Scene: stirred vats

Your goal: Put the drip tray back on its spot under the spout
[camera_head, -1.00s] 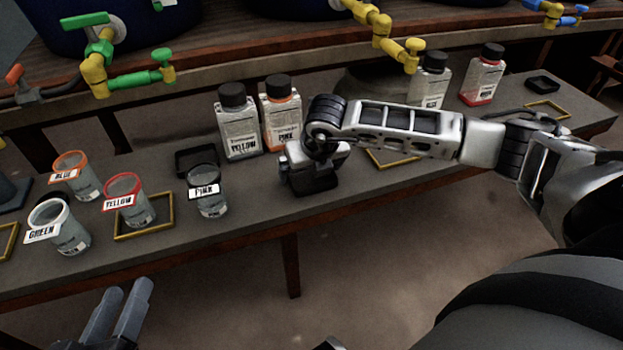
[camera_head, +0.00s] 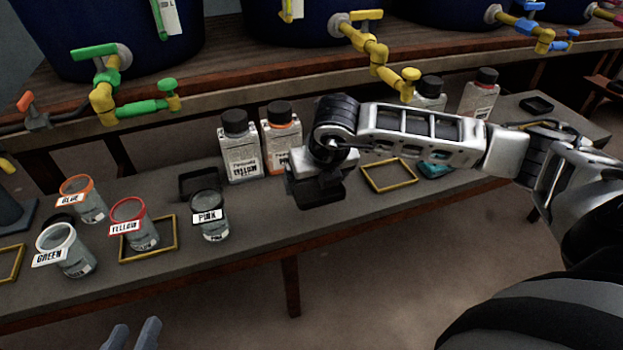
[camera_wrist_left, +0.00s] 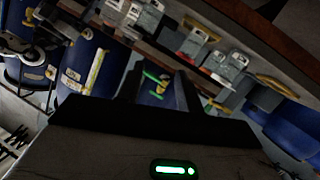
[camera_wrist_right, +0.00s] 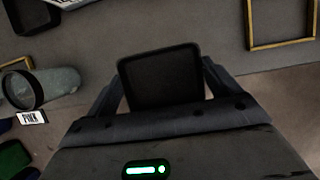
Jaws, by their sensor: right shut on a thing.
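A small black drip tray (camera_wrist_right: 160,78) sits between the fingers of my right gripper (camera_wrist_right: 162,90) in the right wrist view. In the head view the right gripper (camera_head: 318,180) is shut on the tray (camera_head: 318,193) near the bench's front edge, left of an empty yellow-outlined square (camera_head: 388,175). The square also shows at upper right in the right wrist view (camera_wrist_right: 250,25). A yellow spout (camera_head: 408,80) hangs behind the square. Whether the tray touches the bench is hard to tell. My left gripper (camera_head: 133,335) is open and empty at the bottom edge.
Another black tray (camera_head: 198,182) lies behind the cup. A teal item (camera_head: 436,170) lies right of the square. More labelled cups (camera_head: 135,225) stand at left.

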